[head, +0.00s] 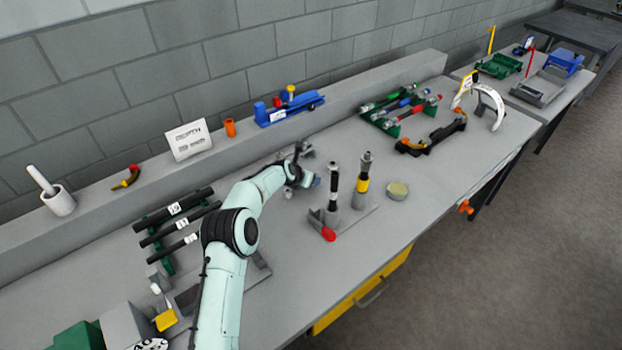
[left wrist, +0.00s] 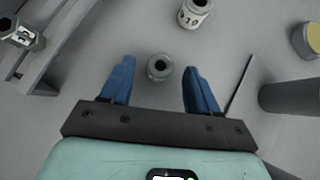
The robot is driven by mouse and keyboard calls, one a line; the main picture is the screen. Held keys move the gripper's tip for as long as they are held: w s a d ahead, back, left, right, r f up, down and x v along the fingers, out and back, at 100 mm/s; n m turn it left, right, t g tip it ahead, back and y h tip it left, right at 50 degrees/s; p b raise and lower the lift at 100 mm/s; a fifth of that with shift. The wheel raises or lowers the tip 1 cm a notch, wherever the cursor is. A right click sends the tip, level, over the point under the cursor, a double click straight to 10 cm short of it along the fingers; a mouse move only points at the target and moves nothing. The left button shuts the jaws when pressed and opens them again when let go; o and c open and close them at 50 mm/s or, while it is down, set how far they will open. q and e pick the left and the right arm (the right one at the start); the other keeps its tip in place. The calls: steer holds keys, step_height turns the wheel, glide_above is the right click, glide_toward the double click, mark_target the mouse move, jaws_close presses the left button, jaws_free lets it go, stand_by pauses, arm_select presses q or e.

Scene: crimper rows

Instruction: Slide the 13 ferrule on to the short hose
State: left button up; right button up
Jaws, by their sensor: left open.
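My left gripper (head: 302,179) hangs over the middle of the bench in the head view. In the left wrist view its blue fingers (left wrist: 159,90) are open, one on each side of a small grey ferrule (left wrist: 159,67), with gaps to both. No number is readable on that ferrule. A second ferrule (left wrist: 195,13) with a partly readable number label stands beyond it. In the head view a black upright hose with a white label (head: 333,188) and another upright with a yellow band (head: 363,182) stand right of the gripper. I cannot tell which is the short hose. My right gripper is not in view.
A rack of numbered black hoses (head: 165,224) lies left of my arm. A red knob (head: 328,234) is in front of the uprights, and a round yellow-topped tin (head: 397,190) to their right. A dark cylinder (left wrist: 288,96) is close right of the fingers. The front right bench is clear.

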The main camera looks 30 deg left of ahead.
arm_select(q)
steer(key=shift+p+x, duration=0.4)
steer(key=shift+x, duration=0.75)
steer(key=shift+w+f, duration=0.3)
steer(key=shift+w, duration=0.2)
steer(key=shift+s, duration=0.1)
steer(key=shift+c, duration=0.6)
steer(key=c, duration=1)
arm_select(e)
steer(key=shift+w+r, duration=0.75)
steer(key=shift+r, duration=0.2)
